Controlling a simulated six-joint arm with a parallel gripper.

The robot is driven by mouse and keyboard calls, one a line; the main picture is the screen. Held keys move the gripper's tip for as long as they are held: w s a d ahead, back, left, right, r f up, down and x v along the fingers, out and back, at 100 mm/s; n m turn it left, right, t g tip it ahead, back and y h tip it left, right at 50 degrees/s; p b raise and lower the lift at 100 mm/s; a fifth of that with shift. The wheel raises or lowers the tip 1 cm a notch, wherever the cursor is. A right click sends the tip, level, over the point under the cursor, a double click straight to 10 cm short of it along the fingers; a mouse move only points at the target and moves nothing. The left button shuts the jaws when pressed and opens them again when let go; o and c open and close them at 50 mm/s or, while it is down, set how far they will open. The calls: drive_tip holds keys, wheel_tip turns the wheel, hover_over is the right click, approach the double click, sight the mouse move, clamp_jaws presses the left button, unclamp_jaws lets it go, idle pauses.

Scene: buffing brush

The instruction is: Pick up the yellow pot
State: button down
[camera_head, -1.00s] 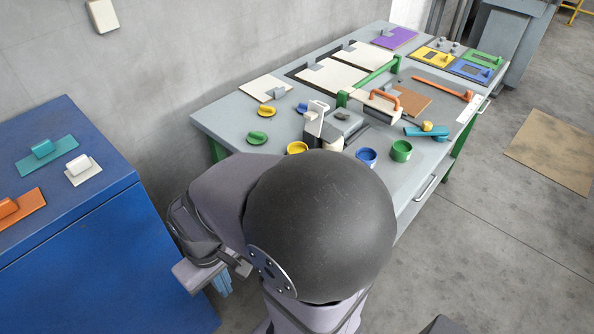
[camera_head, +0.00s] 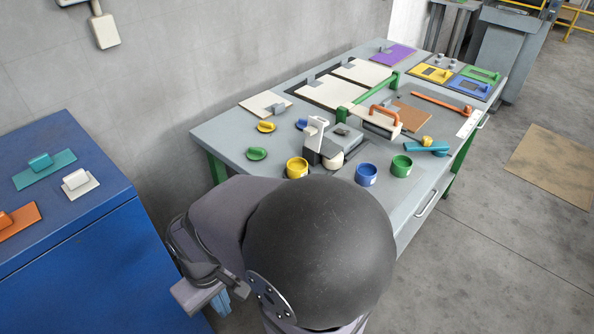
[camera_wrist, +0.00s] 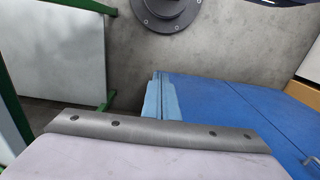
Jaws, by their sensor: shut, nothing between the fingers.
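The yellow pot (camera_head: 297,168) stands upright on the near side of the grey workbench (camera_head: 225,133) in the head view. It is a small open-topped cup, left of the white and grey device. A blue pot (camera_head: 366,174) and a green pot (camera_head: 401,166) stand to its right. My gripper (camera_head: 220,303) is low at the left of my arm, beside the blue cabinet and well apart from the pot. Its light blue fingers (camera_wrist: 161,97) also show in the wrist view, shut and empty. The pot does not show in the wrist view.
A white and grey device (camera_head: 322,143) stands close to the yellow pot. Yellow and green lids (camera_head: 257,154) lie behind it to the left. The blue cabinet (camera_head: 90,265) at the left holds several handled plates. My dark rounded arm joint rises in front of the bench.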

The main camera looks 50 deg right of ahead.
idle(0.3)
drive_tip(key=c, duration=0.8)
unclamp_jaws()
drive_tip(key=shift+c, duration=0.2)
